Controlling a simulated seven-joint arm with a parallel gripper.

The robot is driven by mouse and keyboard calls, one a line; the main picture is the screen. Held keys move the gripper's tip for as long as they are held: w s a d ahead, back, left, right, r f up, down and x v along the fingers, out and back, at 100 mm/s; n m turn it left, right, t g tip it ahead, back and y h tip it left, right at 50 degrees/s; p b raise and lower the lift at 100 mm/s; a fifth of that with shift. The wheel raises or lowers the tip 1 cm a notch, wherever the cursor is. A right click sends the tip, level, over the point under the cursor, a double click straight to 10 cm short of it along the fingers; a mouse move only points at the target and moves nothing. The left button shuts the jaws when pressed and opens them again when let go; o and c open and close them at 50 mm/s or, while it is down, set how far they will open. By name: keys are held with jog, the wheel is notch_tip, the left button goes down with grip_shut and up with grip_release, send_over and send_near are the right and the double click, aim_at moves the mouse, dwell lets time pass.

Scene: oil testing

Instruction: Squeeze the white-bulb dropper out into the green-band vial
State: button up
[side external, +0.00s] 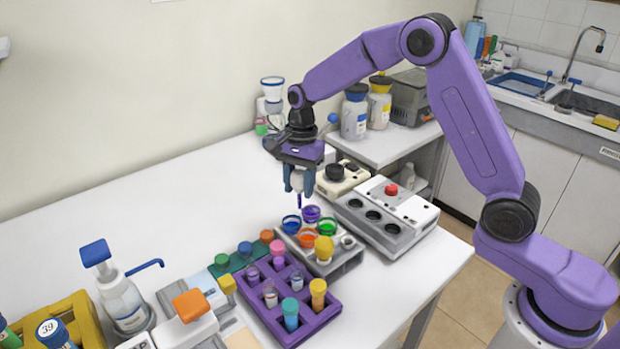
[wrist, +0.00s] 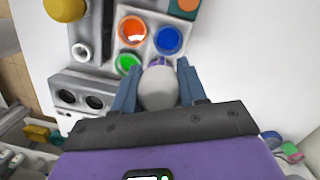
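My gripper (side external: 298,188) is shut on the white-bulb dropper (side external: 297,180), which hangs upright above the rack. Its white bulb (wrist: 158,90) sits between my two fingers in the wrist view. A short dark purple stem shows below the bulb in the side view. The green-band vial (side external: 327,226) stands in the grey rack (side external: 345,262), to the right of and below the dropper tip. It also shows in the wrist view (wrist: 127,64), left of the bulb. The purple-band vial (side external: 311,213) is closer beneath the dropper, and the bulb partly hides it in the wrist view.
A purple tray (side external: 262,312) of small vials stands in front. A white device with a red button (side external: 391,189) stands to the right.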

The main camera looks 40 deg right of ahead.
jog(key=shift+s+a+r+n+g, duration=0.15)
jog(key=shift+s+a+n, duration=0.85)
jog(key=shift+a, duration=1.9)
jog(key=shift+s+a+r+n+g, duration=0.2)
jog(key=shift+s+a+n, duration=0.7)
jog(key=shift+a, duration=2.05)
jog(key=shift+s+a+r+n+t, duration=0.1)
jog(key=shift+s+a+r+n, duration=0.35)
jog(key=shift+s+a, duration=1.7)
jog(key=shift+w+a+f, duration=0.45)
jog(key=shift+w+a, duration=0.35)
jog(key=c, duration=0.6)
jog(key=o, duration=0.4)
jog(key=shift+o, duration=0.2)
